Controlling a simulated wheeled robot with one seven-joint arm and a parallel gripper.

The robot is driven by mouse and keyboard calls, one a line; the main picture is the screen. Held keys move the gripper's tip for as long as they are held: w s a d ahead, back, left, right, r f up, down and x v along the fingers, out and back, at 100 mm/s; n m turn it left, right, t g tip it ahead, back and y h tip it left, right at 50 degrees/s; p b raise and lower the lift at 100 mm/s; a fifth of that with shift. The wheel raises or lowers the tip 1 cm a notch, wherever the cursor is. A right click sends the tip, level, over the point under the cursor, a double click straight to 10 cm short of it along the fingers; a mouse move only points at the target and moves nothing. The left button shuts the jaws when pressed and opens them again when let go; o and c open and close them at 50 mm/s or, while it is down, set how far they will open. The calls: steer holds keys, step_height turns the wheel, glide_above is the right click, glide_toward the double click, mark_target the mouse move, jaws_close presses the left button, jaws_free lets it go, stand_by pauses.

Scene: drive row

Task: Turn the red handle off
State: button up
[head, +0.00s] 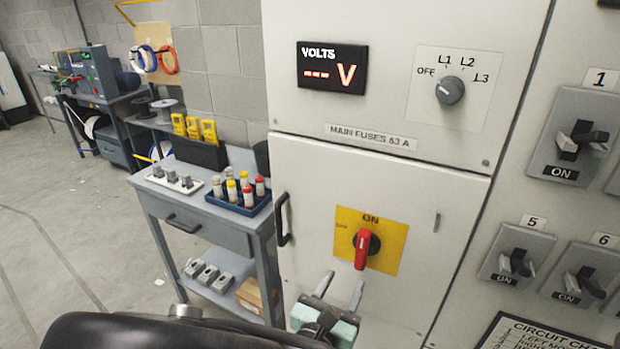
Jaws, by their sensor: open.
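The red handle (363,249) is a rotary switch on a yellow plate (392,228) on the lower cabinet door (312,183). Its grip points downward, and "ON" is printed above it. My gripper (341,287) is below the handle, in front of the door. Its two fingers are spread apart with nothing between them. The gripper looks apart from the handle, but the exact depth gap is hard to tell.
A black door pull (282,219) is left of the plate. A selector knob (450,90) and a voltmeter (332,68) are above. Breaker switches (580,141) line the right panel. A workbench (203,210) with a blue tray (246,206) of fuses stands left, beside open floor.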

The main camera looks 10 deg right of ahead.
mark_target(361, 248)
steer(key=p+x, duration=0.3)
steer(key=x, duration=1)
steer(key=shift+p, duration=0.35)
jaws_close()
